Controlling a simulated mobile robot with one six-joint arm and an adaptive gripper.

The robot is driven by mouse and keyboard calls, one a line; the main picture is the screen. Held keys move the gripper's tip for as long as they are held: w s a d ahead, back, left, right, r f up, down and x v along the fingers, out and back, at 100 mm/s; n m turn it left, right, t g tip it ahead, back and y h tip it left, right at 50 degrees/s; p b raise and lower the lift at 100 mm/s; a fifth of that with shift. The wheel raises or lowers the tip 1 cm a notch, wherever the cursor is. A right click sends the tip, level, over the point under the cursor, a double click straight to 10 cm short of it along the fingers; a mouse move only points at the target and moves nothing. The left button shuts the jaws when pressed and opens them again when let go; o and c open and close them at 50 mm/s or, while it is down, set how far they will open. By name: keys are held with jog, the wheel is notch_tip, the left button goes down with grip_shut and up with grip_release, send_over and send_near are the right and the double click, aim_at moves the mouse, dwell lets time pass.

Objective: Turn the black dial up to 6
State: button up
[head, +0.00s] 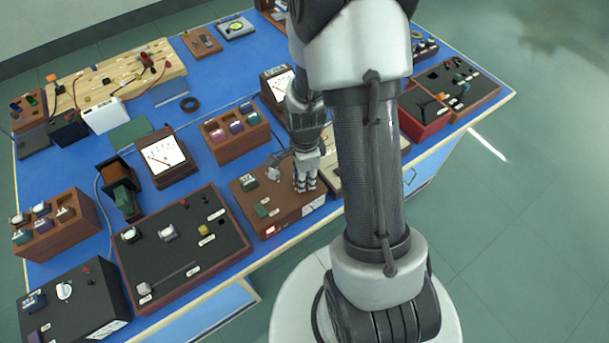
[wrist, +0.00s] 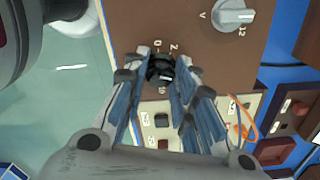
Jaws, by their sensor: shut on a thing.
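The black dial (wrist: 160,70) sits on a brown panel (wrist: 190,30), with white scale marks around it, among them 0, 2 and what looks like 10. My gripper (wrist: 162,85) comes down over the dial, one blue-padded finger on each side, shut on it. The dial's pointer setting is too small to read. In the head view my gripper (head: 306,182) is at the right part of the brown box (head: 270,221); its fingers hide the dial there.
A grey knob (wrist: 233,15) marked V and 12 is on the same panel. A pale panel (head: 338,165) adjoins on the right.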

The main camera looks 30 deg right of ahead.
jog(key=o, duration=1.1)
notch_tip(320, 180, up, 12)
dwell(0.7)
